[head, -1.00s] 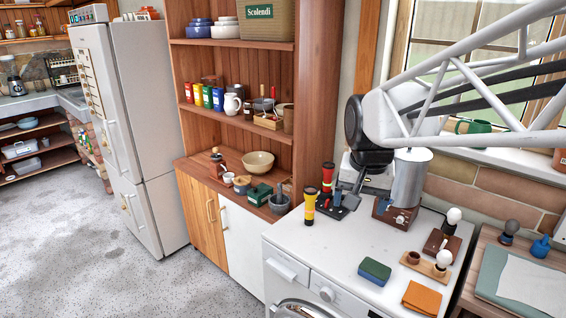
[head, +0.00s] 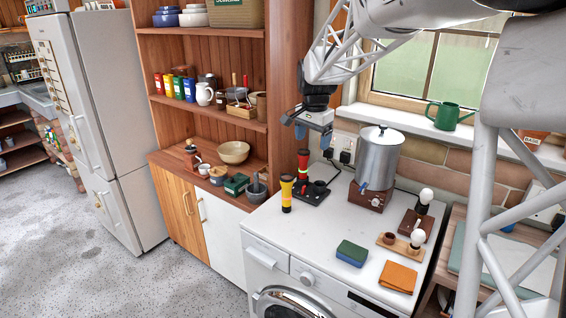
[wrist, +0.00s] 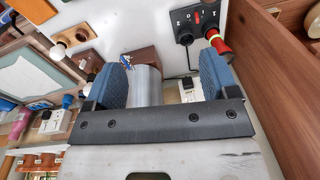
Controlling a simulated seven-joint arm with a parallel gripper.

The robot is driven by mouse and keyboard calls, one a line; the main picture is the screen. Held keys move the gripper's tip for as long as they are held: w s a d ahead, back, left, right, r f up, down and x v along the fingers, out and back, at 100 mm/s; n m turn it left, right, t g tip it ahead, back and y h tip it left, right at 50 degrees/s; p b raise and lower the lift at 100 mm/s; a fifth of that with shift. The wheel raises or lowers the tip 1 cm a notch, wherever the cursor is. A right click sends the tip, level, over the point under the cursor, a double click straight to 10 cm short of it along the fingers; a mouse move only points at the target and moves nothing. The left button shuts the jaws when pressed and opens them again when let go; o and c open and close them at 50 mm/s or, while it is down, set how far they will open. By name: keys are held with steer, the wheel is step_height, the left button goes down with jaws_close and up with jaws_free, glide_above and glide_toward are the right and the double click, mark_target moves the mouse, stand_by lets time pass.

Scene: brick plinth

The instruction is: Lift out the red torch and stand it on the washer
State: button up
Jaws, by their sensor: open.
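The red torch (head: 303,165) stands upright in a black holder (head: 312,192) at the back left of the white washer (head: 320,238). In the wrist view the red torch (wrist: 222,46) shows beside the right finger, with the holder (wrist: 186,22) behind it. My gripper (head: 306,128) is open and empty, above the holder and apart from the torch. Its blue fingers (wrist: 162,72) frame the metal urn in the wrist view. The torch's lower end is hidden in the holder.
A yellow torch (head: 287,194) stands on the washer just in front of the holder. A metal urn (head: 379,158) stands to its right. A sponge (head: 352,253), an orange cloth (head: 398,277) and bulbs on wooden bases (head: 411,243) are farther right. The washer's front left top is clear.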

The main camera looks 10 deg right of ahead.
steer(key=w+d+f+m, duration=0.1)
steer(key=w+f+m, duration=0.15)
steer(key=w, duration=0.35)
steer(key=w+d+f+m, duration=0.1)
steer(key=w+f, duration=0.2)
steer(key=w, duration=0.4)
steer(key=m+g, duration=0.1)
steer(key=m, duration=0.1)
glide_above(304, 159)
steer(key=w, duration=0.2)
steer(key=f, duration=0.6)
steer(key=shift+d+f, duration=0.25)
steer(key=shift+f, duration=0.05)
steer(key=shift+f, duration=1.3)
steer(key=shift+w+f, duration=0.15)
steer(key=shift+f, duration=2.45)
